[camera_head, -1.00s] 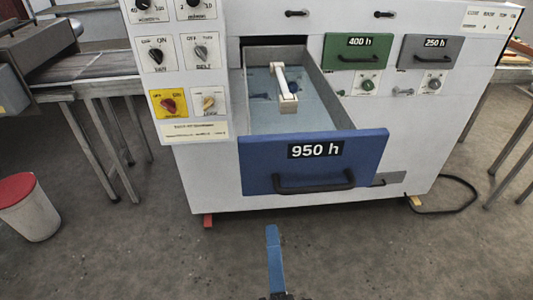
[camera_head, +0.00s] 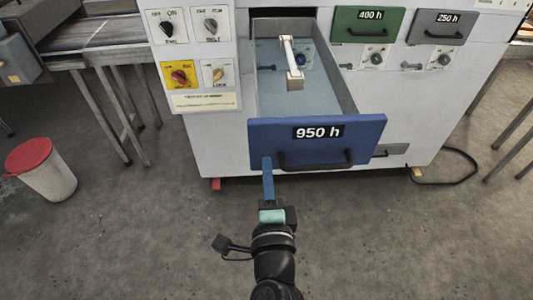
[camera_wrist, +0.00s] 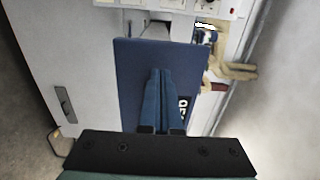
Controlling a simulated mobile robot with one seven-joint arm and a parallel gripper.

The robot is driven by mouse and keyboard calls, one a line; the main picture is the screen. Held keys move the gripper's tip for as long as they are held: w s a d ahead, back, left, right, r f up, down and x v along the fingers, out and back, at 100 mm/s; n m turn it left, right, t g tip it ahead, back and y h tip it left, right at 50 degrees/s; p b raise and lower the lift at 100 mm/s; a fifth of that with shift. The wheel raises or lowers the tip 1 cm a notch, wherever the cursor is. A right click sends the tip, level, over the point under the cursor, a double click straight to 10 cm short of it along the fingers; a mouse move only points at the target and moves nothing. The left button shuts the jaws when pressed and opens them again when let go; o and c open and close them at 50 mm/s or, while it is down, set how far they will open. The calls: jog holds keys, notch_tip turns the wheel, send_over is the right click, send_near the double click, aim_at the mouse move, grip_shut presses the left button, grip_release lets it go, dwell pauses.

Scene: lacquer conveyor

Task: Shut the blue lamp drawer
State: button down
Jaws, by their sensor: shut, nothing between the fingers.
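The blue lamp drawer (camera_head: 355,138), labelled 950 h with a black bar handle (camera_head: 318,165), stands pulled out of the white machine. A white lamp (camera_head: 290,60) lies inside it. My gripper (camera_head: 267,160) has its blue fingers together and empty, at the left part of the drawer front, left of the handle. In the wrist view the fingers (camera_wrist: 160,75) point at the blue front (camera_wrist: 135,85). Whether the tips touch it, I cannot tell.
A shut green drawer (camera_head: 345,25) and a grey drawer (camera_head: 455,17) are at upper right. A knob panel (camera_head: 200,35) is left of the open drawer. A red-lidded bin (camera_head: 50,180) stands at left, a black cable (camera_head: 460,170) at right. The front floor is clear.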

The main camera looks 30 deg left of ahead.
jog(key=shift+x, duration=1.25)
jog(key=shift+w, duration=0.1)
